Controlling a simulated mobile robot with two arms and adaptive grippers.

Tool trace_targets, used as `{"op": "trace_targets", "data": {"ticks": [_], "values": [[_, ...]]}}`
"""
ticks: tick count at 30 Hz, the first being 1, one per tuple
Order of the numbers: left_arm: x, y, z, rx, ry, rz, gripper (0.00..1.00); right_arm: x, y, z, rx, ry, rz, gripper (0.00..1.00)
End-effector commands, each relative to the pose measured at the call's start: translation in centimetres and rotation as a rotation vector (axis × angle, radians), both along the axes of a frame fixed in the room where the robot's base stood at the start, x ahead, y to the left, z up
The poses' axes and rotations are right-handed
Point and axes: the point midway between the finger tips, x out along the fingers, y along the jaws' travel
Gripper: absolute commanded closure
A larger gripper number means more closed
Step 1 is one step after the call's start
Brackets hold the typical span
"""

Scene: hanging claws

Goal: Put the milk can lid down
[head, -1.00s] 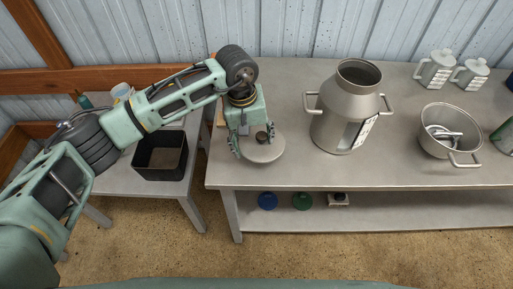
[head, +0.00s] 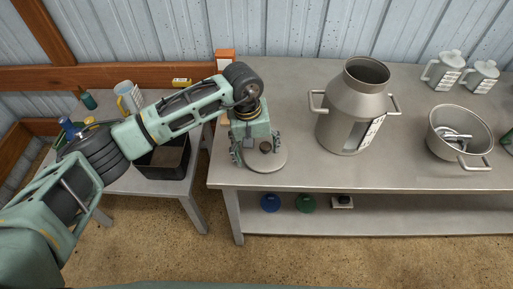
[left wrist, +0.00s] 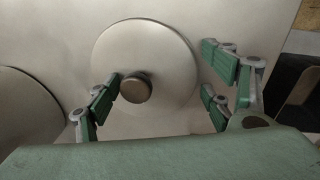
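The milk can lid (head: 268,164) is a round grey metal disc with a dark knob, lying flat at the front left of the grey table. It also shows in the left wrist view (left wrist: 165,55), with its knob (left wrist: 136,88) uncovered. My left gripper (head: 257,150) is over the lid, pointing down. In the left wrist view its green-padded fingers (left wrist: 165,95) are spread apart and the knob is between them, nearer the left finger and not gripped. The milk can (head: 349,112) stands upright and open-topped to the right of the lid. My right gripper is not in view.
A metal pot (head: 457,132) with things in it stands on the right. Two grey lidded jugs (head: 447,70) are behind it. A lower side table on the left holds a black bin (head: 168,160) and a mug (head: 128,97). The front middle of the table is clear.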

Motion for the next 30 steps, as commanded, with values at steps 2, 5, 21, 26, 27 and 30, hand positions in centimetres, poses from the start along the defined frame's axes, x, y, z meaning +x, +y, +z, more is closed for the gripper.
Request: {"op": "trace_targets", "data": {"ticks": [2, 5, 21, 26, 27, 30], "values": [[0.0, 0.0, 0.0, 0.000, 0.000, 0.000, 0.18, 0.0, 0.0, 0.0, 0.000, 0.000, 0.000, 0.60], [0.0, 0.0, 0.0, 0.000, 0.000, 0.000, 0.18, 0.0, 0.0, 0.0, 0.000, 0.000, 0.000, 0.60], [0.0, 0.6, 5.5, 0.001, -0.005, 0.000, 0.18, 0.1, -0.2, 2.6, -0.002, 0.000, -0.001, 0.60], [-0.1, 1.0, 8.9, -0.001, -0.003, -0.001, 0.18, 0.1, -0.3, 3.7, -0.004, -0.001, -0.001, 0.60], [-0.1, 1.1, 9.6, 0.001, -0.004, 0.000, 0.18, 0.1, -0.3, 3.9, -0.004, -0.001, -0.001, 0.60], [-0.2, 1.3, 10.9, 0.000, -0.002, 0.000, 0.18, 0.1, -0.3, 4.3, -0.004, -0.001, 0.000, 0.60]]}}
